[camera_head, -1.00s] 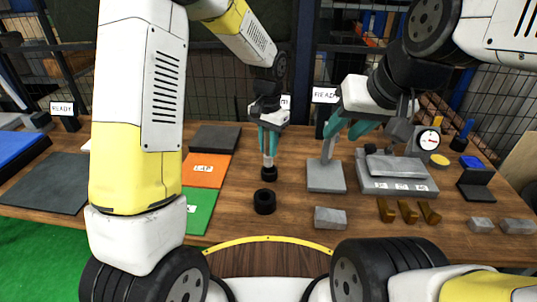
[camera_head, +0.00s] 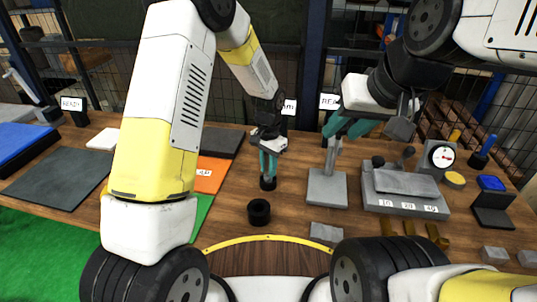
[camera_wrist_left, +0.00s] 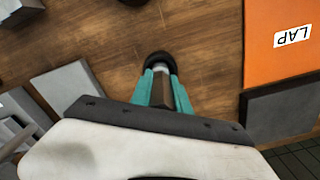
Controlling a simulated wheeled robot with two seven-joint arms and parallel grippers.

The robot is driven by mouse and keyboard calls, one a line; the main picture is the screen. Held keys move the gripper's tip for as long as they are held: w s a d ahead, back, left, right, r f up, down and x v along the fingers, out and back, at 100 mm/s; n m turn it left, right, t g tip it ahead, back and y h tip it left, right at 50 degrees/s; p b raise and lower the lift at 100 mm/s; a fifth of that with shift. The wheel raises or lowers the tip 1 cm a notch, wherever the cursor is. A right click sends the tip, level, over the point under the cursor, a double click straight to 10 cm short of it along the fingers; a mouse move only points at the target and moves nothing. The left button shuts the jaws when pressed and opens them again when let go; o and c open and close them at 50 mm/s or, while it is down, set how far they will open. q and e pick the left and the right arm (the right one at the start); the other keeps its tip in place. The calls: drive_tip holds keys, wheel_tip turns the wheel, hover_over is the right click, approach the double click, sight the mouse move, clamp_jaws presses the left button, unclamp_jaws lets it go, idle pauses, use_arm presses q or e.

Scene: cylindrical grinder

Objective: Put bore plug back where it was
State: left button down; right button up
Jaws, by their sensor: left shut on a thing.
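My left gripper (camera_head: 268,172) points down at the table middle, its teal fingers shut on the bore plug. In the left wrist view the bore plug (camera_wrist_left: 160,68) shows as a pale grey shaft between the fingertips (camera_wrist_left: 161,76); the rest is mostly hidden. A round black piece (camera_head: 268,184) sits directly below the fingertips, around or under the shaft's end. It also shows in the wrist view (camera_wrist_left: 160,57); I cannot tell whether it is a holder or part of the plug.
A black ring (camera_head: 259,211) stands in front of the left gripper. The grey stand (camera_head: 326,190) with its post is to the right, then a grey fixture block (camera_head: 405,203) and a dial gauge (camera_head: 441,155). The orange LAP mat (camera_head: 211,178) lies to the left.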

use_arm(q)
drive_tip(key=shift+f, duration=0.3)
drive_tip(key=c, duration=1.2)
unclamp_jaws()
drive_tip(key=shift+f, duration=0.15)
drive_tip(key=shift+c, duration=0.2)
wheel_tip(320, 180, up, 12)
drive_tip(key=shift+f, duration=0.1)
drive_tip(key=s+a+r+n+t+h, duration=0.1)
drive_tip(key=s+a+r+n+t, duration=0.1)
drive_tip(key=s+a+r, duration=0.5)
drive_tip(key=s+a+r+n+t+h, duration=0.1)
drive_tip(key=s+a+r+n+t, duration=0.2)
drive_tip(key=s+r, duration=0.45)
drive_tip(key=s+a+r+n+t, duration=0.1)
drive_tip(key=s+a+r+n, duration=0.1)
drive_tip(key=s, duration=0.6)
drive_tip(key=shift+a+r+n, duration=0.3)
drive_tip(key=shift+a+r, duration=0.45)
drive_tip(key=shift+a, duration=0.45)
